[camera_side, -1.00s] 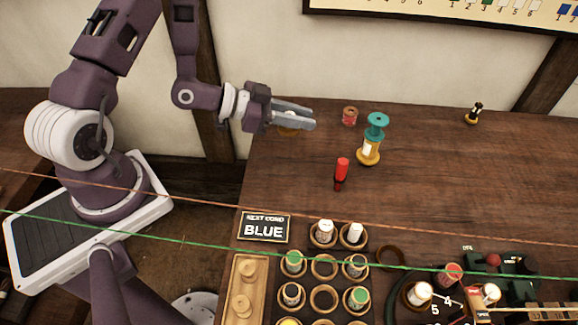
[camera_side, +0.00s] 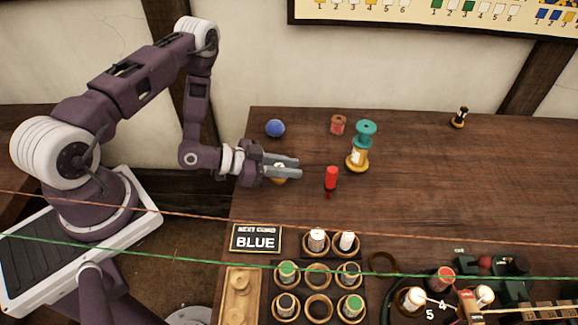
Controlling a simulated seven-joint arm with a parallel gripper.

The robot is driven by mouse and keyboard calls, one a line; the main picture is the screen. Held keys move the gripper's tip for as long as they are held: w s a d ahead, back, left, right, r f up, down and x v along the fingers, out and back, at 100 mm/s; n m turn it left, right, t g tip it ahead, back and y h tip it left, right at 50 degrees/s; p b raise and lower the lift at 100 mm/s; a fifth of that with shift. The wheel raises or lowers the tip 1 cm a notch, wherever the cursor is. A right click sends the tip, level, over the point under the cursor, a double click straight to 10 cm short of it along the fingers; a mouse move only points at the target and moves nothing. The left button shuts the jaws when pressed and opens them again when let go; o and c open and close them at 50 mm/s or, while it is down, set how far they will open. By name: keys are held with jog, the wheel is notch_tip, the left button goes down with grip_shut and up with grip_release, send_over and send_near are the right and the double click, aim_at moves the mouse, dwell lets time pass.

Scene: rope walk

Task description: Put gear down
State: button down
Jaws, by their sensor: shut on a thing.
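My gripper (camera_side: 297,168) is in the middle left of the side view, low over the left part of the wooden table. It is shut on a small yellowish piece (camera_side: 280,179), which I take to be the gear. Most of the piece is hidden by the fingers, so its teeth do not show. I cannot tell whether it touches the table. The fingers point right, toward a red-handled tool (camera_side: 331,179), with a small gap between.
A teal and yellow spool (camera_side: 361,147), a red spool (camera_side: 338,125) and a blue ball (camera_side: 275,128) are behind. A sign reading BLUE (camera_side: 255,240) and a rack of bobbins (camera_side: 317,275) are in front. Green and orange cords cross the foreground.

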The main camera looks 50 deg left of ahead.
jog(key=c, duration=1.3)
grip_release()
jog(key=shift+o, duration=0.2)
